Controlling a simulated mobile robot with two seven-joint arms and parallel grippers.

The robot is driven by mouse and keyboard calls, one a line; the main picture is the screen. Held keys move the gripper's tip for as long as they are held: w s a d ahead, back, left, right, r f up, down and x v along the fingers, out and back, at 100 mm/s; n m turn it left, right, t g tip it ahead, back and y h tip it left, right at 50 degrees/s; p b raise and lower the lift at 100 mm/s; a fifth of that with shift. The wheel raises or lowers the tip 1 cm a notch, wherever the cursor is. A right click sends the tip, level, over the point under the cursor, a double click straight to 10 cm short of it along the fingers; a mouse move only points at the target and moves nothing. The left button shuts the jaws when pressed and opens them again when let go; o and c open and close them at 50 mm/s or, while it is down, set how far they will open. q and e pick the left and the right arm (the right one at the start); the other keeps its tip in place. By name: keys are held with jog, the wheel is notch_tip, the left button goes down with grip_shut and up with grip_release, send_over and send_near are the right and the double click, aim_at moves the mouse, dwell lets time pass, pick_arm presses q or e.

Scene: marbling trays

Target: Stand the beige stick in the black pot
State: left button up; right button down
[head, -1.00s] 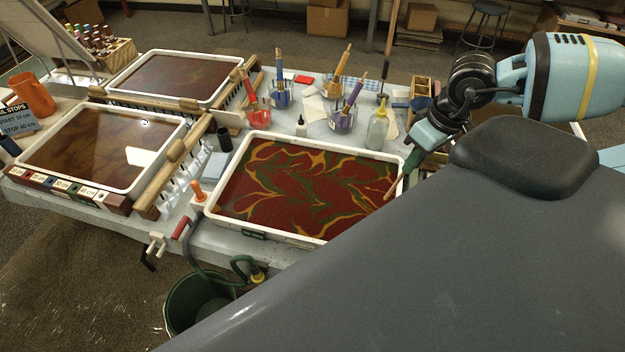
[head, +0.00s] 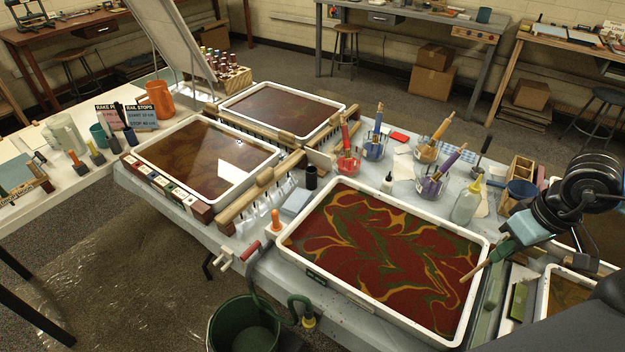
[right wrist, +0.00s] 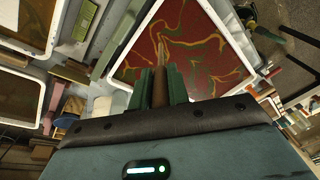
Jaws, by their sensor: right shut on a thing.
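My right gripper (head: 494,256) is at the right end of the near marbling tray. It is shut on the beige stick (head: 474,270), whose thin end sticks out down and left over the tray's red bath. In the right wrist view the stick (right wrist: 160,86) shows brown between the two green fingers, pointing away from the palm. The black pot (head: 311,177) is a small dark upright cylinder on the table, left of the near tray's far left corner. It is well to the left of the gripper. My left gripper is not in view.
The near tray (head: 398,321) lies between gripper and pot. Colour jars with brushes, a squeeze bottle (head: 466,203) and a small white bottle (head: 387,183) stand behind it. A wooden rail (head: 245,199) and an orange-handled tool (head: 275,220) are near the pot.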

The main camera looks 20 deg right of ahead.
dwell(0.3)
jog(key=w+a, duration=0.3)
jog(key=a, duration=0.8)
jog(key=w+a, duration=0.3)
jog(key=a, duration=0.8)
jog(key=shift+w+a+f+m, duration=0.15)
jog(key=shift+w+f+m, duration=0.05)
jog(key=shift+w+m, duration=0.15)
